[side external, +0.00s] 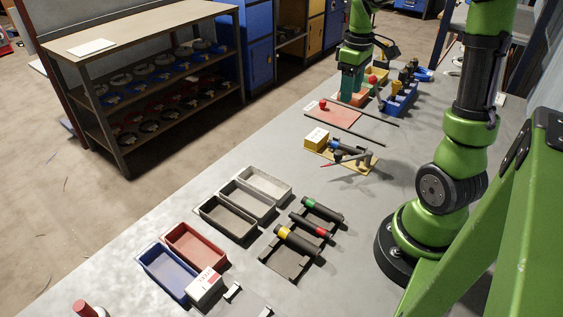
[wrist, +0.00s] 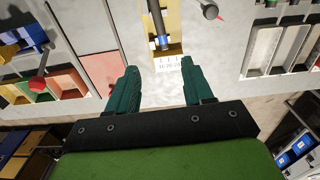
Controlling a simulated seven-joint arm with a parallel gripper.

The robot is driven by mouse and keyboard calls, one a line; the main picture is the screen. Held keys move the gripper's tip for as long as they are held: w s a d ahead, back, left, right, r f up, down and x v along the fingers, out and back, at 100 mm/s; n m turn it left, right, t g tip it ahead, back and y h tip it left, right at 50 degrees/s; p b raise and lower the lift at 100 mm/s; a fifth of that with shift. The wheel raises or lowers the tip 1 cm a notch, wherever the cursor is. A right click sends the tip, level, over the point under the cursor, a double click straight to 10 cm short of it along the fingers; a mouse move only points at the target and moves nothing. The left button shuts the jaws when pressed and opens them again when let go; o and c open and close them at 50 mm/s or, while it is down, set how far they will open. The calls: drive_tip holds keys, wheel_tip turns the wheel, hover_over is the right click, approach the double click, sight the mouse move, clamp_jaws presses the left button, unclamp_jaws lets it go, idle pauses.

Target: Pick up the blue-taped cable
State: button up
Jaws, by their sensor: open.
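The blue-taped cable (wrist: 157,22) is a dark rod with a blue band near its lower end in the wrist view. The cable and numbered face show beyond the fingertips. In the side view my gripper (side external: 349,93) is farther back along the bench than the cable, apart from it.
A dark-ended tool (side external: 366,155) lies beside the cable. A rack (side external: 276,258) holds green, red and yellow-taped cables. Grey bins (side external: 228,218), a red tray (side external: 194,246) and a blue tray (side external: 167,271) stand nearer. A pink mat (side external: 338,114) and coloured bins (wrist: 62,88) lie at the other side.

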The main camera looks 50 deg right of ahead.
hover_over(343, 145)
drive_tip(key=shift+n, duration=0.4)
wheel_tip(343, 145, down, 11)
drive_tip(key=shift+f, duration=0.2)
drive_tip(key=shift+w+d+f, duration=0.1)
drive_tip(key=shift+d+f, duration=0.05)
drive_tip(key=shift+f, duration=2.6)
clamp_jaws()
